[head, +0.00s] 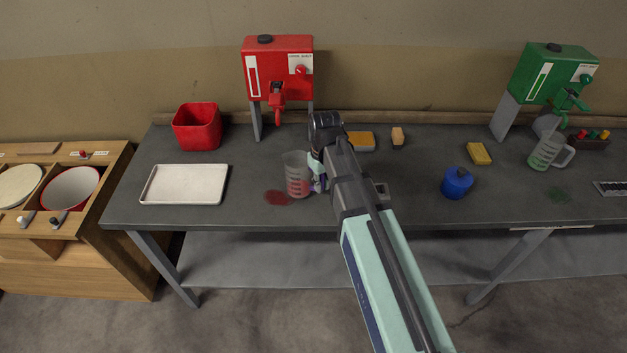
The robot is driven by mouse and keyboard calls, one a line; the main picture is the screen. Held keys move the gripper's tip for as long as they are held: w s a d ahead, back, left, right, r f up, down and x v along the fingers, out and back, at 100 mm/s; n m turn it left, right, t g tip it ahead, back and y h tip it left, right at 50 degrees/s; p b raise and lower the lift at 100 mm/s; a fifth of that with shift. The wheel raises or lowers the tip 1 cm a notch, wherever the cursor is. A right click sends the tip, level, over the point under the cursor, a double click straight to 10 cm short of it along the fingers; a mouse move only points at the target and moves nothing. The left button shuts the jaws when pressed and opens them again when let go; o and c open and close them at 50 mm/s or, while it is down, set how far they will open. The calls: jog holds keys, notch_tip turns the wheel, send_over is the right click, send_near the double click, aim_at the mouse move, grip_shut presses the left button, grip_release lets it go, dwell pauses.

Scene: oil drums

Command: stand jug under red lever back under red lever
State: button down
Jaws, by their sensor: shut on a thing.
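A clear measuring jug (297,175) stands or hovers over the table in front of the red dispenser (279,68); whether its base touches the table I cannot tell. It looks upright. My gripper (318,183) is at the jug's right side, shut on it; my wrist hides the handle and much of the fingers. The red lever and spout (277,92) hang from the dispenser's front, behind and slightly left of the jug. The space under the spout is clear of any jug. A red puddle (278,197) lies on the table just left of the jug.
A red bin (197,127) and a white tray (184,185) are left. A blue canister (457,183), yellow sponge (479,153) and green dispenser (552,75) with its own jug (546,150) are right. The dispenser's legs (256,121) flank the spout.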

jog(key=shift+w+a, duration=0.2)
jog(key=shift+w, duration=0.2)
jog(key=shift+w+a+f+b, duration=0.1)
jog(key=shift+w+a+b, duration=0.3)
jog(key=shift+w, duration=0.9)
jog(key=shift+w+a+b, duration=0.15)
jog(key=shift+w+a, duration=0.6)
jog(key=shift+w, duration=0.6)
jog(key=shift+w+a+f+b, duration=0.1)
jog(key=shift+w+a+b, duration=0.3)
jog(key=shift+w, duration=0.9)
jog(key=shift+w+a+p, duration=0.1)
jog(key=shift+w+a, duration=0.25)
jog(key=shift+w, duration=0.35)
jog(key=shift+w+a+p, duration=0.15)
jog(key=shift+w+a, duration=0.25)
jog(key=shift+w, duration=0.3)
jog(key=shift+w+a+p, duration=0.1)
jog(key=shift+w+a, duration=0.25)
jog(key=shift+w, duration=0.35)
jog(key=shift+f, duration=0.5)
jog(key=c, duration=1)
grip_release()
jog(key=shift+c, duration=0.2)
jog(key=shift+r, duration=0.1)
